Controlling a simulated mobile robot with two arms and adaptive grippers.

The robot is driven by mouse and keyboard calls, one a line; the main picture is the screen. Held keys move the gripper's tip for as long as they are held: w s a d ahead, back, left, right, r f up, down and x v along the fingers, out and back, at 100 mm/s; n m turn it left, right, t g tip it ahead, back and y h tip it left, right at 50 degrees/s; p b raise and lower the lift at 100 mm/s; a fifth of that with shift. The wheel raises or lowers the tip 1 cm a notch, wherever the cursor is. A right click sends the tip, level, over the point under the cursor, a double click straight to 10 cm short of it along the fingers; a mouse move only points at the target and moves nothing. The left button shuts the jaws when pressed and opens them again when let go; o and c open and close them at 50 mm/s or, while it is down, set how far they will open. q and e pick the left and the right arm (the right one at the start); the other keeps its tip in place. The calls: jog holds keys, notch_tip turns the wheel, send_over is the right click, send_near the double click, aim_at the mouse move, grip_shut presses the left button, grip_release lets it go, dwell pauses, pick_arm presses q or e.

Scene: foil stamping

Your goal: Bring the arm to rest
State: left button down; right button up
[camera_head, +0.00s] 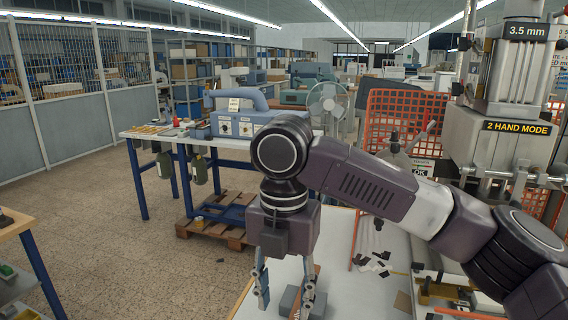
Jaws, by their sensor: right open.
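My right arm comes in from the right edge, runs across the middle of the view and bends downward at its wrist. My right gripper (285,288) points down over the white table (340,232) and is open, with its two fingers apart. Grey and brown items show between and beside the fingertips. I cannot tell whether the fingertips touch them. My left arm and left gripper do not show.
The press (505,100) with its "2 HAND MODE" label stands at the right, close to my forearm. An orange mesh guard (405,115) stands behind. Dark scraps (375,262) lie on the table. A blue machine (240,118) sits on a bench beyond. Open floor (110,230) lies left.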

jog(key=s+a+f+m+t+y, duration=0.1)
jog(key=s+a+f+m+y, duration=0.15)
jog(key=f+m, duration=0.65)
jog(key=s+a+f+m+y, duration=0.2)
jog(key=s+f+m+y, duration=0.25)
jog(key=f, duration=0.85)
jog(key=s+d+f+m+t+h, duration=0.1)
jog(key=s+d+f+m+h, duration=0.1)
jog(key=s+d+f+m, duration=0.35)
jog(key=s+d+f+m+t+h, duration=0.1)
jog(key=s+d+f+m+h, duration=0.2)
jog(key=d+m, duration=0.55)
jog(key=s+d+f+m+h, duration=0.25)
jog(key=s+d+f, duration=0.2)
jog(key=d, duration=0.65)
notch_tip(320, 180, down, 27)
jog(key=s, duration=0.2)
jog(key=s+d+f+g, duration=0.2)
jog(key=s+d+f, duration=0.1)
jog(key=s+f, duration=1.2)
jog(key=shift+s, duration=1.1)
